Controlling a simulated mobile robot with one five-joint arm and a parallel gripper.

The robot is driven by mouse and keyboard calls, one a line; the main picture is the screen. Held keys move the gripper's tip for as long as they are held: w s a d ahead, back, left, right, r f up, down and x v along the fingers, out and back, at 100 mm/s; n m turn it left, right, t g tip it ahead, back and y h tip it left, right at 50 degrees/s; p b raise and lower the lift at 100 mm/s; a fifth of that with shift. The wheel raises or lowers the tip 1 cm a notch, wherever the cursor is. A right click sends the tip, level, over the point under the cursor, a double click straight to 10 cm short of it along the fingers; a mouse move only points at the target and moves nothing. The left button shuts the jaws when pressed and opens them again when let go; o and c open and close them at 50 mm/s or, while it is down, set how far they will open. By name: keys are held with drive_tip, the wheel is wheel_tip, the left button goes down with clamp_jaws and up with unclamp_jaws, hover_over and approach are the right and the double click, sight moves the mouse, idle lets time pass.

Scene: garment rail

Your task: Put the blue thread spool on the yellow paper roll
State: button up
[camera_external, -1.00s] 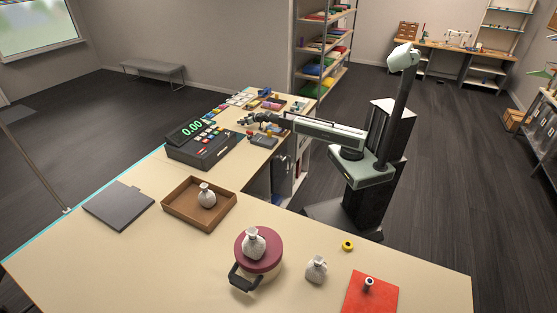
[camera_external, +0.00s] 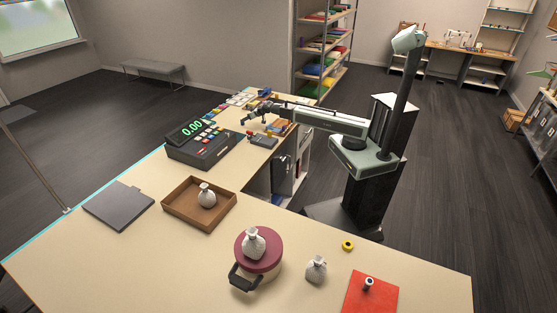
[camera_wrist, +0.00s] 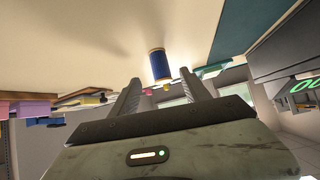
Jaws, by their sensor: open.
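The blue thread spool (camera_wrist: 160,67), with tan ends, shows in the wrist view on the pale counter (camera_wrist: 70,35). It lies ahead of my gripper (camera_wrist: 160,78), in line with the gap between the fingers. The fingers are apart and nothing is held between them. In the external view my gripper (camera_external: 247,117) is over the back part of the counter, beside the cash register. I cannot clearly make out the spool there. A small yellow ring-shaped roll with a dark centre (camera_external: 347,245), which looks like the yellow paper roll, lies on the near counter, with nothing on it.
The cash register (camera_external: 203,145) stands left of my gripper. Several small coloured items (camera_external: 265,97) lie behind it.

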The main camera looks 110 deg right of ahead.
drive_tip(key=m+g+y+p, duration=0.1)
drive_tip(key=p, duration=0.1)
drive_tip(key=w+d+r+g+y+p, duration=0.1)
drive_tip(key=g+y+p, duration=0.1)
drive_tip(key=r+m+g+y+p, duration=0.1)
drive_tip(key=g+p, duration=0.1)
drive_tip(key=shift+w+d+r+m+y+p, duration=0.15)
drive_tip(key=shift+w+d+m+y+p, duration=0.15)
drive_tip(key=shift+p, duration=0.1)
drive_tip(key=b+x, duration=0.4)
drive_tip(key=x, duration=0.1)
drive_tip(key=shift+w+d+b, duration=0.15)
drive_tip(key=shift+w+b, duration=0.2)
drive_tip(key=shift+w, duration=0.05)
drive_tip(key=shift+r, duration=0.15)
drive_tip(key=shift+c, duration=0.3)
clamp_jaws()
drive_tip(key=shift+r, duration=0.1)
